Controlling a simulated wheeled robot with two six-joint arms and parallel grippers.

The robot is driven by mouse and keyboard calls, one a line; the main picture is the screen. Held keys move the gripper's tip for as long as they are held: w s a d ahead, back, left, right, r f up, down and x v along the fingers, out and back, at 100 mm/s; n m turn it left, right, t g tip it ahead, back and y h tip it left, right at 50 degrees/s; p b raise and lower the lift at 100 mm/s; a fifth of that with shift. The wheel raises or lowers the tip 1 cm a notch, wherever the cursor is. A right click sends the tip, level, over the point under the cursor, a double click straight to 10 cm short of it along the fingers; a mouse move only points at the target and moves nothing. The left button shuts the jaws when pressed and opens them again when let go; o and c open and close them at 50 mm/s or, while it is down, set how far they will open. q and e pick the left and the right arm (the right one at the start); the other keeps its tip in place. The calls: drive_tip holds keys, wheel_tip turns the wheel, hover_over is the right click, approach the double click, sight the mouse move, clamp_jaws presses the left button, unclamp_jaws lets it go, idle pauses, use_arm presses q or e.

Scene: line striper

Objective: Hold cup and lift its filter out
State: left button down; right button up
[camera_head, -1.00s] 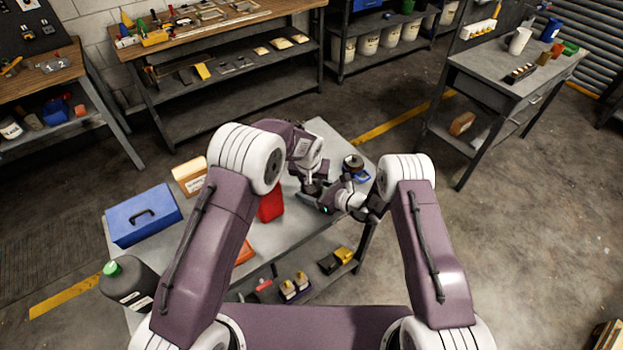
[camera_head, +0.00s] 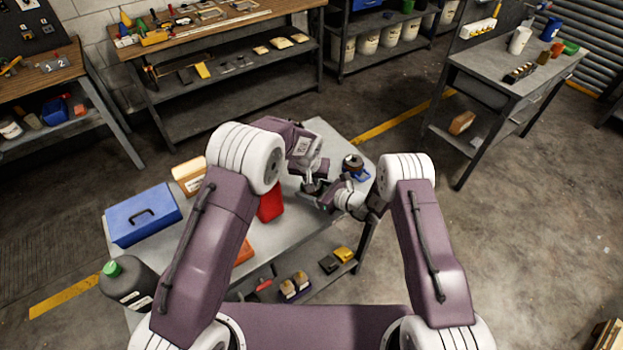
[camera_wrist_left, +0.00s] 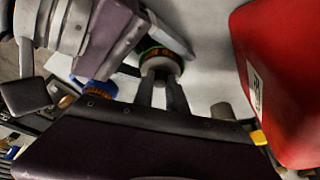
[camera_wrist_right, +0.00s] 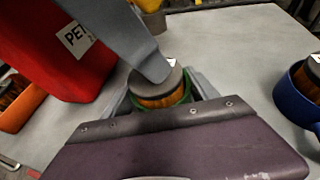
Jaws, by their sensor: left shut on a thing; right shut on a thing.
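A green cup (camera_wrist_right: 186,98) holds an orange pleated filter (camera_wrist_right: 158,92) with a grey cap (camera_wrist_left: 160,62). My right gripper (camera_wrist_right: 160,100) is shut on the green cup, one finger on each side. My left gripper (camera_wrist_left: 163,90) is shut on the filter's grey cap from above; its finger covers part of the cap in the right wrist view. Orange pleats show above the green rim; the filter's lower part is hidden in the cup. In the head view, my left gripper (camera_head: 311,187) and right gripper (camera_head: 326,202) meet above the table, and the cup is mostly hidden.
A red container (camera_wrist_right: 55,45) stands close beside the cup. A blue cup (camera_wrist_right: 297,100) with another filter is on the other side. An orange container (camera_wrist_right: 20,108) is further left. A blue toolbox (camera_head: 143,215) is on the table's left. Bare table (camera_wrist_right: 235,50) lies beyond the cup.

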use_arm(q)
drive_tip(key=shift+r, duration=0.5)
drive_tip(key=shift+r, duration=2.4)
use_arm(e)
drive_tip(key=o, duration=1.5)
drive_tip(key=shift+c, duration=0.2)
drive_tip(key=v, duration=1.2)
